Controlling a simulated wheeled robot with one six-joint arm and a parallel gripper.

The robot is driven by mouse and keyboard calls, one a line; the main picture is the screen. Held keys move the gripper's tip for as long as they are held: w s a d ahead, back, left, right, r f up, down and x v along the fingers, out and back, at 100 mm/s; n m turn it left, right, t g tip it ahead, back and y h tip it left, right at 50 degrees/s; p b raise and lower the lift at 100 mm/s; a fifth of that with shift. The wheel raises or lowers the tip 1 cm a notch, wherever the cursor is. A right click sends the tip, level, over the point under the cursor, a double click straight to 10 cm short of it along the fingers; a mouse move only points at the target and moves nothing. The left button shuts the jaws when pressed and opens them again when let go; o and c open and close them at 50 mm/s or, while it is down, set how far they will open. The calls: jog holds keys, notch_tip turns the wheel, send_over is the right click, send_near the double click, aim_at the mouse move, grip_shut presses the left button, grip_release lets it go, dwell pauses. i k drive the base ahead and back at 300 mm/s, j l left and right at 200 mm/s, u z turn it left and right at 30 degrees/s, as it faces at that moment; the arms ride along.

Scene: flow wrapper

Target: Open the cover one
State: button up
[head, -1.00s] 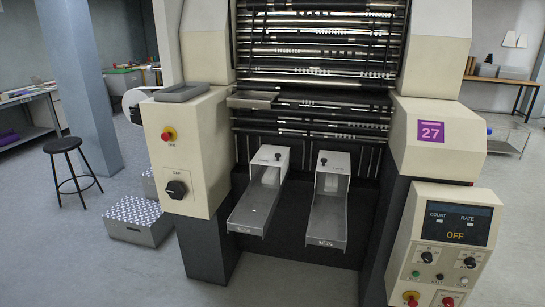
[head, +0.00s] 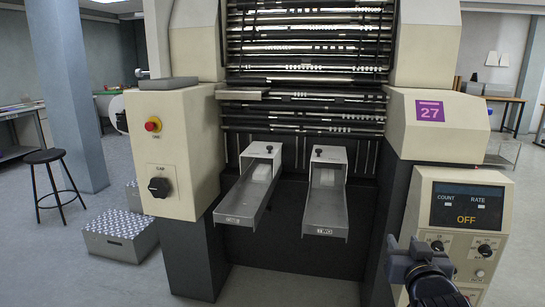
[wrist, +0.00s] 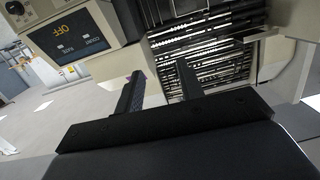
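Two grey metal chutes stick out from the lower middle of the machine in the head view. The left chute (head: 245,200) has a front label that is small and hard to read; the right chute (head: 326,210) is marked TWO. A white cover with a black knob, cover one (head: 262,151), sits over the back of the left chute. A similar white cover two (head: 330,156) sits over the right chute. My gripper (wrist: 160,76) shows two dark fingers spread apart with nothing between them. In the head view only part of my arm shows at bottom right, away from both covers.
A control panel (head: 467,208) reading OFF stands at the right, close to my arm. The left cabinet (head: 181,120) carries a red button and a black dial. A box (head: 120,236) and a black stool (head: 47,160) stand at the left. Floor before the chutes is clear.

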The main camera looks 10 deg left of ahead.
aim_at(263, 149)
jog(key=i+j+u, duration=0.2)
jog(key=i, duration=0.35)
jog(key=i+j+u, duration=0.2)
jog(key=i, duration=0.4)
jog(key=i+j+u, duration=0.2)
jog(key=i, duration=0.4)
